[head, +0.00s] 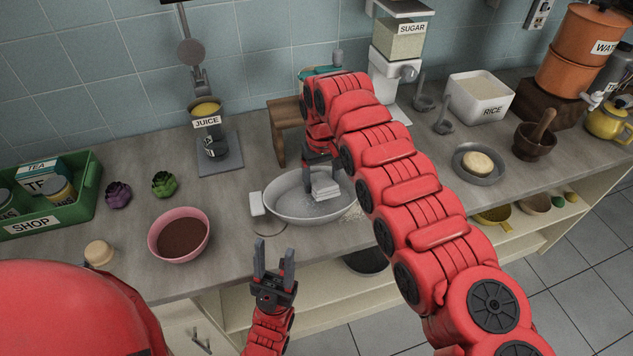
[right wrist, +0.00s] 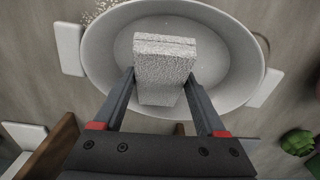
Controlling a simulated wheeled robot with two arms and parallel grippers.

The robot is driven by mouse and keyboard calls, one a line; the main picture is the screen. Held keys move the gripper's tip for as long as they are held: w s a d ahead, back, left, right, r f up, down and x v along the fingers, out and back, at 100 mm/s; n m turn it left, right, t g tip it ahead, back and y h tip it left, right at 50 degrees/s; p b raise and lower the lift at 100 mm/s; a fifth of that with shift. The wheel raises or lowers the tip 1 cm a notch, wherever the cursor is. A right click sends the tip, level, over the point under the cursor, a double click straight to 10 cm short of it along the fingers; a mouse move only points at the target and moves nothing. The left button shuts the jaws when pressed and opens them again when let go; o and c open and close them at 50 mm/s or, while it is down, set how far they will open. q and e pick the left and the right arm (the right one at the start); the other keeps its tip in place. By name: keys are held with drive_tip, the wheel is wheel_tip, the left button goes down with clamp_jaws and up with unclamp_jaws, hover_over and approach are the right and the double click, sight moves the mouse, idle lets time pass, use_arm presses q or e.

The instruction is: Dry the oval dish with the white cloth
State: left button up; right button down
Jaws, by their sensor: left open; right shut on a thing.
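The white oval dish (head: 290,207) stands on the counter near its front edge, below the middle of the head view. It also fills the upper part of the right wrist view (right wrist: 108,70). The white cloth (head: 325,189) is a folded block in my right gripper (head: 322,174). In the right wrist view the fingers are shut on the cloth (right wrist: 163,65), which is over the inside of the dish. I cannot tell whether the cloth touches the dish bottom. My left gripper (head: 273,262) is open and empty, in front of the counter edge and below the dish.
A pink bowl (head: 178,236) with brown contents stands left of the dish. A wooden stand (head: 280,135) and a juice dispenser (head: 210,140) are behind. A green SHOP crate (head: 50,205) is far left. A grey dish (head: 478,165) and a mortar (head: 530,145) are at right.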

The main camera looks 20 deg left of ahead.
sight(308, 202)
drive_tip(key=shift+s+a+r, duration=0.1)
drive_tip(key=shift+s+a, duration=0.35)
drive_tip(key=shift+a, duration=0.35)
drive_tip(key=shift+s+a, duration=0.4)
drive_tip(key=shift+a, duration=0.4)
wheel_tip(308, 202, up, 6)
drive_tip(key=p, duration=0.2)
drive_tip(key=shift+p, duration=0.3)
drive_tip(key=shift+r, duration=0.1)
wheel_tip(308, 202, up, 3)
drive_tip(key=shift+f+p, duration=0.1)
drive_tip(key=shift+p, duration=1.1)
